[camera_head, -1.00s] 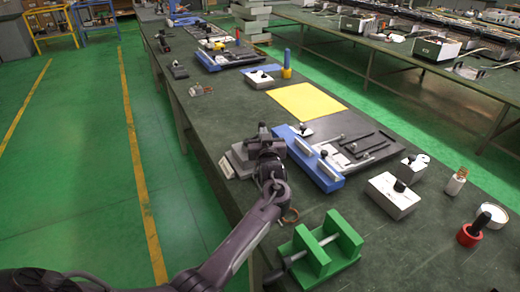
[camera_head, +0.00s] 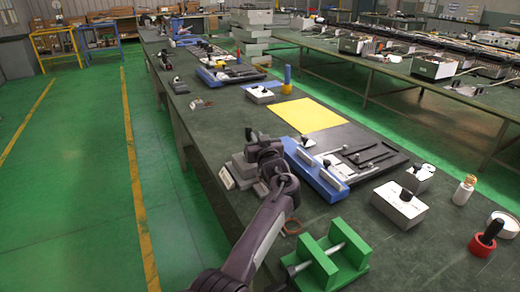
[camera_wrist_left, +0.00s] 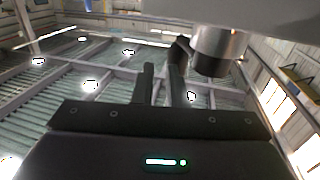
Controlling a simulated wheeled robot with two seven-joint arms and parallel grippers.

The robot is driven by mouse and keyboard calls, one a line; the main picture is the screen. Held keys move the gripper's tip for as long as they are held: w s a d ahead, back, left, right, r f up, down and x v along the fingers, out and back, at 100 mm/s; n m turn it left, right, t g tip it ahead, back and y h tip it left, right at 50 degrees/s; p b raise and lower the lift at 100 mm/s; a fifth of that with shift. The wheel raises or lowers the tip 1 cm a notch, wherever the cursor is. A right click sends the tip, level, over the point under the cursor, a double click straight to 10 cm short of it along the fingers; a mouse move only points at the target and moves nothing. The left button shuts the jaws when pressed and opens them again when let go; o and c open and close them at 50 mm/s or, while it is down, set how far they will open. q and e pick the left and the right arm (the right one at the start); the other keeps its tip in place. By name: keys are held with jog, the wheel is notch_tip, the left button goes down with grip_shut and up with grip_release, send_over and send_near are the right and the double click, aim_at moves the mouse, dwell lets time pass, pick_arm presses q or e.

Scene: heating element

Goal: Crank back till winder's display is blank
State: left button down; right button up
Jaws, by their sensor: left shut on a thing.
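The winder (camera_head: 241,172) is a grey stepped block at the left edge of the green-topped table, with a small pale label on its front. My left gripper (camera_head: 258,143) is over its top, at the dark crank, and covers much of it. A short dark post sticks up beside the gripper. In the left wrist view the two dark fingers (camera_wrist_left: 163,84) stand close together at a dark part, next to a metal cylinder (camera_wrist_left: 216,50). The gripper is shut on the crank handle. The winder's display cannot be read in either view. My right gripper is out of view.
A blue-edged fixture (camera_head: 314,170) with a dark plate stands just right of the winder. A green clamp block (camera_head: 330,255) is nearer. A white box with a black knob (camera_head: 398,205) and a red-based tool (camera_head: 484,241) lie right. A yellow mat (camera_head: 308,115) lies behind.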

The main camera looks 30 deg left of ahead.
pick_arm(q)
jog(key=shift+w+a+r, duration=0.1)
jog(key=shift+a+r, duration=0.25)
jog(key=shift+r, duration=0.25)
jog(key=shift+a+r, duration=0.35)
jog(key=shift+r, duration=0.25)
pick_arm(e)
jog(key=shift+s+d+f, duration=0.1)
pick_arm(q)
jog(key=shift+a, duration=0.1)
jog(key=w+f, duration=0.1)
jog(key=w+a+f, duration=0.1)
jog(key=shift+w+a+f, duration=0.1)
jog(key=shift+a+f, duration=0.2)
jog(key=shift+f, duration=0.05)
jog(key=shift+s+d+r, duration=0.15)
jog(key=shift+s, duration=0.05)
jog(key=shift+s+d+r, duration=0.15)
jog(key=shift+s+r, duration=0.05)
jog(key=shift+s, duration=0.05)
jog(key=shift+s+d, duration=0.1)
jog(key=shift+d, duration=0.05)
jog(key=shift+f, duration=0.2)
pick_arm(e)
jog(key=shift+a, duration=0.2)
